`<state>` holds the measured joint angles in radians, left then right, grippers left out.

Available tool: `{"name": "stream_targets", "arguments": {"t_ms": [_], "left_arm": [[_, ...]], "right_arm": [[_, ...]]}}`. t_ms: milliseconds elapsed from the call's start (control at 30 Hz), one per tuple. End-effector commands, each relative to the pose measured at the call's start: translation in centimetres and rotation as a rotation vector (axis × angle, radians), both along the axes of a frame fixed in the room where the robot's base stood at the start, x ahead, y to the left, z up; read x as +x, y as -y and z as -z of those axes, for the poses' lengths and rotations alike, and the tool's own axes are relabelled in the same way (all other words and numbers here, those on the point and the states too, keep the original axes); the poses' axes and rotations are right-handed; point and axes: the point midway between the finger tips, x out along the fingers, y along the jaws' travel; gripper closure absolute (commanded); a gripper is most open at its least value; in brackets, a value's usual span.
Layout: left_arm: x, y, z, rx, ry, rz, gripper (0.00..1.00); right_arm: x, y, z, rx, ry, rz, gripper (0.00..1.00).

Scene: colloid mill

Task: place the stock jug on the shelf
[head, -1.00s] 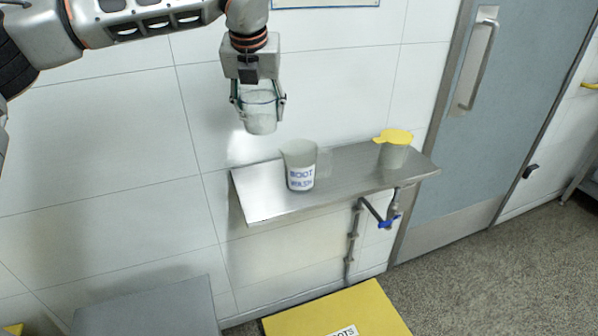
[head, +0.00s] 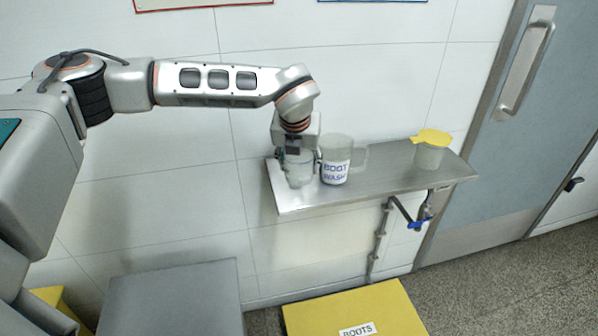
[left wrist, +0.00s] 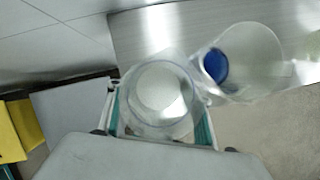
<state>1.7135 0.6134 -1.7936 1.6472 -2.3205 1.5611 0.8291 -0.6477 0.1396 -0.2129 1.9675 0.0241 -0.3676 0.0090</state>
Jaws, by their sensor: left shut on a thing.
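The stock jug (head: 299,177), a clear, whitish vessel, is held in my left gripper (head: 298,160) over the left end of the steel shelf (head: 390,178). I cannot tell whether its base touches the shelf. In the left wrist view, the jug (left wrist: 160,92) is seen from above, upright between the fingers of my left gripper (left wrist: 160,115), with a pale round bottom. The shelf (left wrist: 150,30) shows behind it. My right gripper is not in view.
A clear jug labelled BOOT WASH (head: 335,172) stands close to the right of the held jug. A jug with a yellow lid (head: 431,154) stands near the shelf's right end, with bare shelf between. A yellow BOOTS box (head: 355,310) and a blue-handled valve (head: 420,223) are below.

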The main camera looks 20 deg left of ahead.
Motion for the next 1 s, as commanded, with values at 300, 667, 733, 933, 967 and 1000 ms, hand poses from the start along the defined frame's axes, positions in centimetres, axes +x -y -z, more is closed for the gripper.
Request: {"name": "stream_targets", "arguments": {"t_ms": [300, 667, 733, 933, 967, 1000], "left_arm": [[0.0, 0.0, 2.9, 0.001, 0.001, 0.001, 0.76], [0.0, 0.0, 3.2, 0.001, -0.001, 0.001, 0.43], [0.0, 0.0, 3.2, 0.001, -0.001, 0.001, 0.43], [0.0, 0.0, 3.1, 0.001, -0.001, 0.0, 0.43], [0.0, 0.0, 3.0, 0.001, -0.001, 0.0, 0.43], [0.0, 0.0, 2.8, 0.001, -0.001, 0.0, 0.43]], "right_arm": [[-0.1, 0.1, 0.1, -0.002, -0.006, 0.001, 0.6], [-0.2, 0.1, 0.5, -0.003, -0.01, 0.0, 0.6], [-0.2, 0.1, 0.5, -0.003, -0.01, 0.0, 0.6], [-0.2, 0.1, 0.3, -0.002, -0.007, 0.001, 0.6], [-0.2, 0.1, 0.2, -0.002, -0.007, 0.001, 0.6], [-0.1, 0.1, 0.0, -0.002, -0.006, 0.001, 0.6]]}}
